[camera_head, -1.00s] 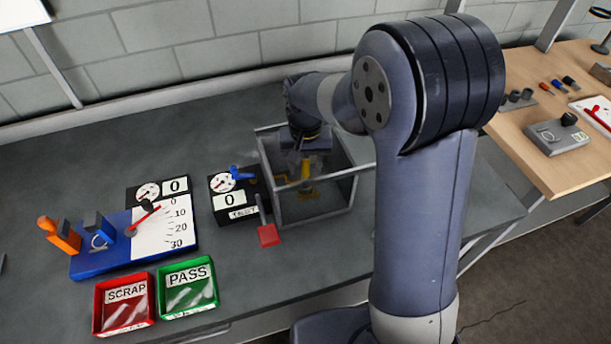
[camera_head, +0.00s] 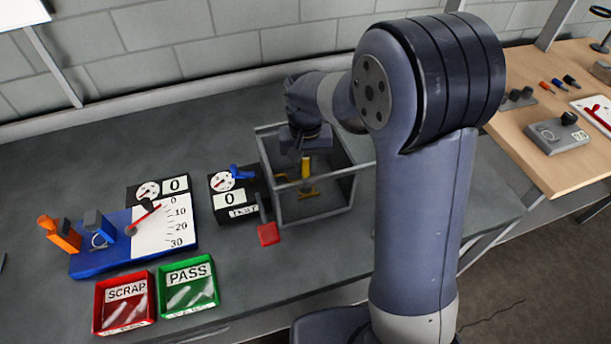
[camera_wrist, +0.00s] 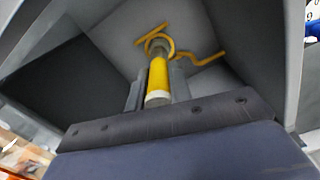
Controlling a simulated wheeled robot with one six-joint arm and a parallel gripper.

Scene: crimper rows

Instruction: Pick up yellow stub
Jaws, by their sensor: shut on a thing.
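The yellow stub (camera_wrist: 158,78) is a short cylinder with a pale end, between the two grey fingers of my gripper (camera_wrist: 157,88) in the wrist view. The gripper is shut on it. A yellow ring and bent yellow arms (camera_wrist: 205,59) show behind its far end; I cannot tell whether they touch it. In the head view the stub (camera_head: 306,167) stands roughly upright inside the open-topped grey-framed box (camera_head: 318,212), with yellow fittings (camera_head: 307,193) low down. My gripper (camera_head: 304,156) reaches down into this box, its fingers partly hidden.
The box walls stand close around my gripper. A black TEST gauge (camera_head: 232,200) and a red paddle (camera_head: 268,234) are beside the box. A blue gauge base (camera_head: 95,262), a red SCRAP tray (camera_head: 124,328) and a green PASS tray (camera_head: 188,309) lie left. A wooden table (camera_head: 545,165) is right.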

